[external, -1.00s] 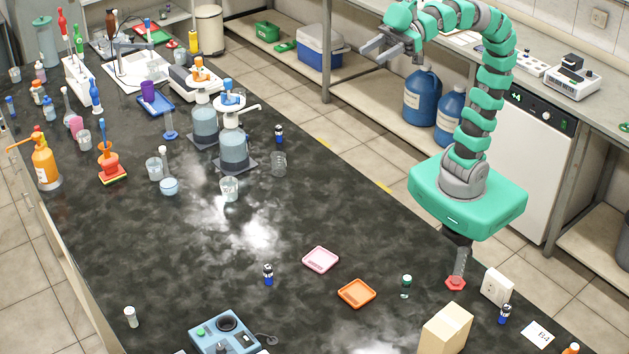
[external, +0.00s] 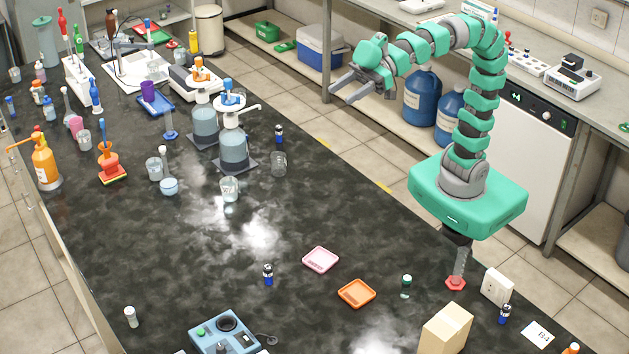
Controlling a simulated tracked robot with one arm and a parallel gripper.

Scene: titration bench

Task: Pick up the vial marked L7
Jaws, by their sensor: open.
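Several small vials stand on the black bench, and no marking is legible, so I cannot tell which is L7. A dark-capped vial with blue (external: 268,275) stands in the front middle, left of the pink tray. Similar ones stand near the bench's far edge (external: 279,133) and at the front right (external: 505,314). My gripper (external: 338,92) is open and empty, raised high at the far side, apart from every vial.
A pink tray (external: 320,259) and an orange tray (external: 357,293) lie in the front middle. A cardboard box (external: 446,328) and a red-based cylinder (external: 456,282) stand at the right. Dispenser bottles (external: 234,149) and beakers (external: 229,190) crowd the back left. The middle right is clear.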

